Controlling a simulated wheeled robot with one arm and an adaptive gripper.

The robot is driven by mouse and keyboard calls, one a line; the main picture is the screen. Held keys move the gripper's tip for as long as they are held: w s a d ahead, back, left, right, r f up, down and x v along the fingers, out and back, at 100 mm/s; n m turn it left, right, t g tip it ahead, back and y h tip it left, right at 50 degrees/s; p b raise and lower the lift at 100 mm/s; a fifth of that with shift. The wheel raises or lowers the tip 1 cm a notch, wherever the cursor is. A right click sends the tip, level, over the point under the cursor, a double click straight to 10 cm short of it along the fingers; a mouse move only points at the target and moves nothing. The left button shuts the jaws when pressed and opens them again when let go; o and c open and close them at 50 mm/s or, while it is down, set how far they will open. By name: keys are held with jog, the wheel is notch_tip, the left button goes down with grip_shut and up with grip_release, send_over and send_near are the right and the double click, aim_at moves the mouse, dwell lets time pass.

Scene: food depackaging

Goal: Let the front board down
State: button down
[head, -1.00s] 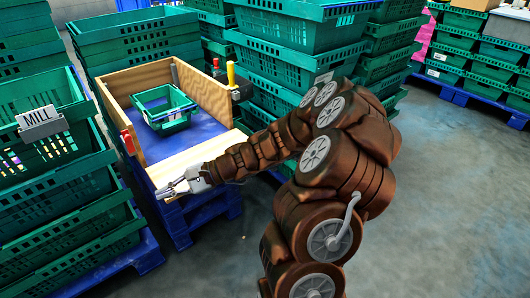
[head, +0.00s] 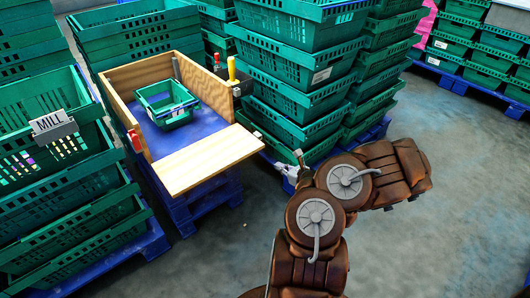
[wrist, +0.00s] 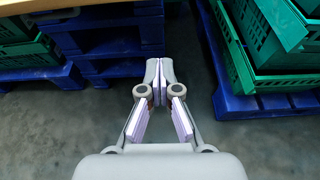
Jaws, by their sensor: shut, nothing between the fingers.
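The front board (head: 212,159) is a pale wooden panel at the front of a wooden-sided box (head: 119,103). It lies about flat and juts outward, so the front of the box is open. A strip of wood, likely the same board (wrist: 36,73), crosses the top left of the wrist view. My gripper (head: 283,168) is to the right of the board and apart from it, partly hidden by my arm. In the wrist view my gripper (wrist: 158,75) is shut with its fingertips together and nothing between them.
A green crate (head: 168,121) sits on the box's blue floor (head: 209,122). A red latch (head: 135,141) is on the left side and a yellow handle (head: 231,69) on the right. Green crate stacks stand left, behind and right. Clear grey floor (head: 420,215) lies at right.

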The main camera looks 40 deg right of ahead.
jog(key=a+b+x, duration=0.1)
jog(key=x, duration=0.9)
jog(key=shift+s+d+r, duration=0.1)
jog(key=shift+d+r, duration=0.1)
jog(key=shift+r, duration=0.85)
jog(key=shift+d+r, duration=0.2)
jog(key=shift+r, duration=0.85)
jog(key=shift+r, duration=0.1)
